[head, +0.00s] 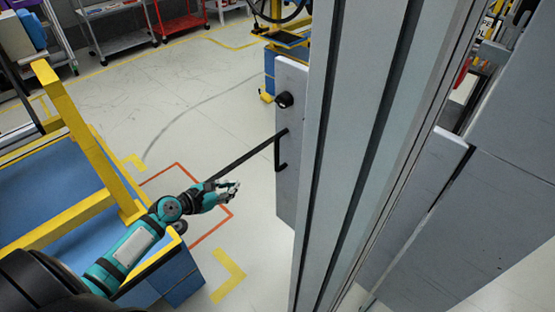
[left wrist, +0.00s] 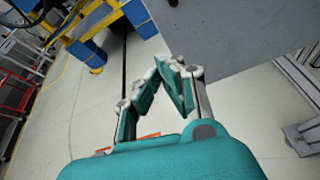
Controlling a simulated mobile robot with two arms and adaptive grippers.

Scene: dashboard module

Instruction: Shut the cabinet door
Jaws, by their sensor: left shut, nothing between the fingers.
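The light grey cabinet door (head: 291,192) shows in the middle of the head view, partly hidden behind a tall grey post (head: 350,120). It has a black knob (head: 284,100) and a black bar handle (head: 280,151) below it. The door's hinge side and opening angle are hidden. My left gripper (head: 236,186) is left of the door's lower part, apart from it. In the left wrist view, its fingertips (left wrist: 172,66) come together with nothing between them, and a grey panel (left wrist: 235,40), probably the door, lies beyond them. My right gripper is not in view.
A blue cart with a yellow frame (head: 75,212) stands under and beside my left arm. Grey cabinet panels (head: 490,215) fill the right side. Shelving trolleys (head: 115,30) stand at the back left. The floor between cart and door is clear.

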